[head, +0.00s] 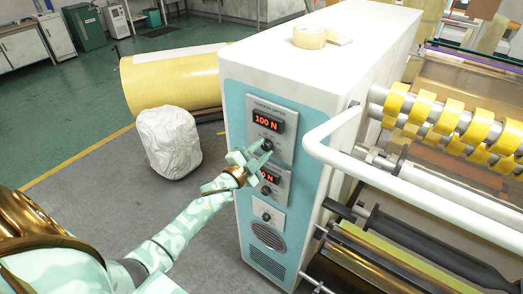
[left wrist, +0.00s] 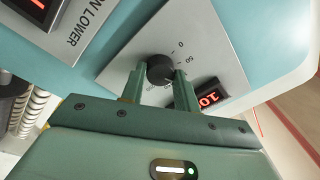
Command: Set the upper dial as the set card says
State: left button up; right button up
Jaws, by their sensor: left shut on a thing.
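The upper dial, a black knob (left wrist: 160,69), sits on the grey upper plate of the machine's blue panel. My left gripper (head: 263,148) is shut on it, one finger on each side in the left wrist view. In the head view the fingers largely hide the knob. The upper display (head: 266,122) above it reads 100 N in red. The lower display (head: 267,177) is partly covered by my gripper; only its end, "0 N", shows. I cannot make out a set card. My right gripper is not in view.
A tape roll (head: 309,36) lies on the machine's white top. A white rail (head: 330,140) and rollers with yellow tape rings (head: 448,115) are at the right. A covered white bundle (head: 168,142) and a large yellow roll (head: 172,80) stand left of the machine.

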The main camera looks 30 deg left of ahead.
pick_arm(q)
jog(key=shift+f, duration=0.1)
jog(key=o, duration=1)
jog(key=s, duration=0.5)
jog(key=s+a+b, duration=0.1)
jog(key=s, duration=0.5)
jog(key=s+f+b, duration=0.1)
jog(key=s, duration=0.4)
jog(key=shift+s+a+f, duration=0.1)
jog(key=shift+s+a, duration=0.05)
jog(key=shift+a, duration=0.15)
